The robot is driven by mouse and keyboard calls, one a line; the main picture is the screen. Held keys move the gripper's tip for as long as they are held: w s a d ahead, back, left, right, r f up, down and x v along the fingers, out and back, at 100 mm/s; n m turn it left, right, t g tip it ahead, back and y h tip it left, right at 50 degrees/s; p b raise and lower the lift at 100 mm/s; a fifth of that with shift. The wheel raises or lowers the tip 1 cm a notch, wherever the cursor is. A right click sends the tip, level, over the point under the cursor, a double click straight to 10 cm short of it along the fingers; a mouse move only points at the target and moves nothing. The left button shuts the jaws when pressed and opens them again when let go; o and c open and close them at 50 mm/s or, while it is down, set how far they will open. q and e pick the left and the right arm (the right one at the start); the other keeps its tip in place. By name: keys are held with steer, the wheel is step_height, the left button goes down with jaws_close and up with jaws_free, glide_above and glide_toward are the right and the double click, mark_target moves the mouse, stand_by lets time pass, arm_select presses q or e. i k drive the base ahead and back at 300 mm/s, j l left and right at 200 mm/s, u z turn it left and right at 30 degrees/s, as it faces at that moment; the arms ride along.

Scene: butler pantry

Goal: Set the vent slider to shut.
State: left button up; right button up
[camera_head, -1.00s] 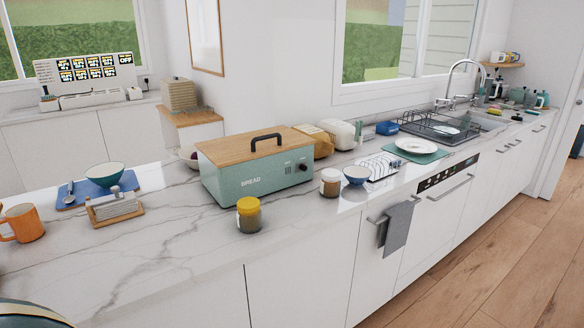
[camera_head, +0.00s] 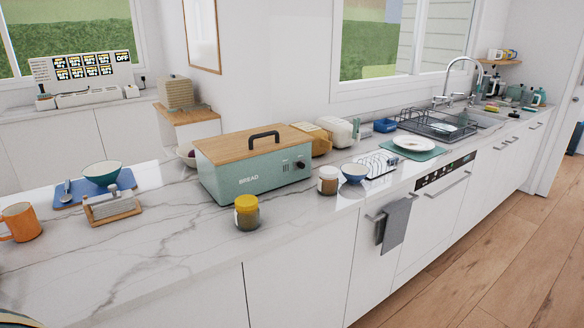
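The slider's setting is too small to read. Neither of my grippers shows; only a dark rounded part of mine shows at the bottom left corner.
A yellow-lidded jar (camera_head: 246,212) stands close in front of the bread box. A brown jar (camera_head: 328,180) and a blue bowl (camera_head: 354,172) stand to its right. An orange mug (camera_head: 20,221), a wooden-based holder (camera_head: 112,206) and a bowl (camera_head: 102,173) are at left.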

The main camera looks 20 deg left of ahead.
mark_target(298, 164)
steer(key=i+l+u, duration=0.1)
steer(key=u, duration=0.3)
steer(key=i+l+u, duration=0.1)
steer(key=u, duration=0.35)
steer(key=i+l+u, duration=0.1)
steer(key=u, duration=0.3)
steer(key=i+l+u, duration=0.15)
steer(key=l+u, duration=0.15)
steer(key=l, duration=0.2)
steer(key=l+u, duration=0.3)
steer(key=l, duration=0.25)
steer(key=i+l+u, duration=0.1)
steer(key=l, duration=0.45)
steer(key=l+u, duration=0.15)
steer(key=l, duration=1.5)
steer(key=i+u, duration=0.05)
steer(key=i, duration=0.05)
